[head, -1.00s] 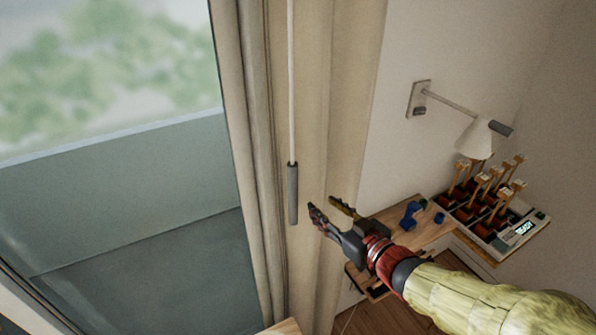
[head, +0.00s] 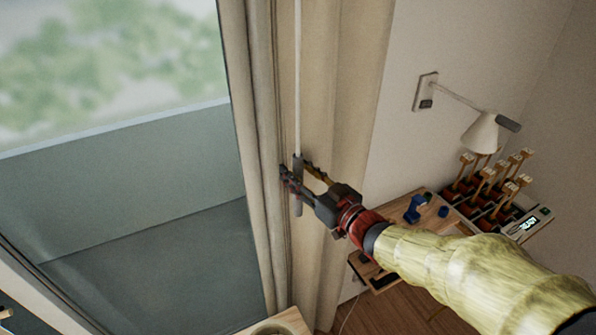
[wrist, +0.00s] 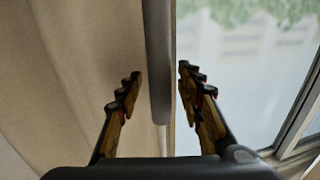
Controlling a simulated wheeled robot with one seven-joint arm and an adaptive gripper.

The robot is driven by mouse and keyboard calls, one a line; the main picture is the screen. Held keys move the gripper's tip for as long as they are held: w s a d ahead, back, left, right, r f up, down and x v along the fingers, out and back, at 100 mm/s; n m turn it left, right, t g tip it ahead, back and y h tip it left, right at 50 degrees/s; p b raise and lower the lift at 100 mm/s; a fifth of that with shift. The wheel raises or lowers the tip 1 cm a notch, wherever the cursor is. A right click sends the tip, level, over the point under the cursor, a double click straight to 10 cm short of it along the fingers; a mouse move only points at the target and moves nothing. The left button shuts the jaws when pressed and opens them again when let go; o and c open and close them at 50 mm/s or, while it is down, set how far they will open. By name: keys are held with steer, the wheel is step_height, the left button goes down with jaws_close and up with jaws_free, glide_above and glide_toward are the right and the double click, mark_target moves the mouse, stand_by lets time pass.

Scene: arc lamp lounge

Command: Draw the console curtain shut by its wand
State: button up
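The beige curtain (head: 345,90) hangs bunched at the right side of the window, and its cloth fills the left of the wrist view (wrist: 50,70). The wand is a thin white rod (head: 298,80) with a dark grey grip (head: 298,207) at its lower end, hanging upright in front of the curtain. My gripper (head: 296,169) is at the grip. In the wrist view, the grey grip (wrist: 158,55) stands between my two open fingers, with a visible gap on each side. The fingers partly hide the grip in the head view.
The bare window (head: 120,130) fills the left. To the right, a wooden shelf (head: 400,205) holds a small blue object (head: 418,208) and a rack of wooden-handled items (head: 490,190). A white wall lamp (head: 480,132) hangs above them.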

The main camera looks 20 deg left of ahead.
steer(key=c, duration=0.3)
jaws_close()
stand_by(0.7)
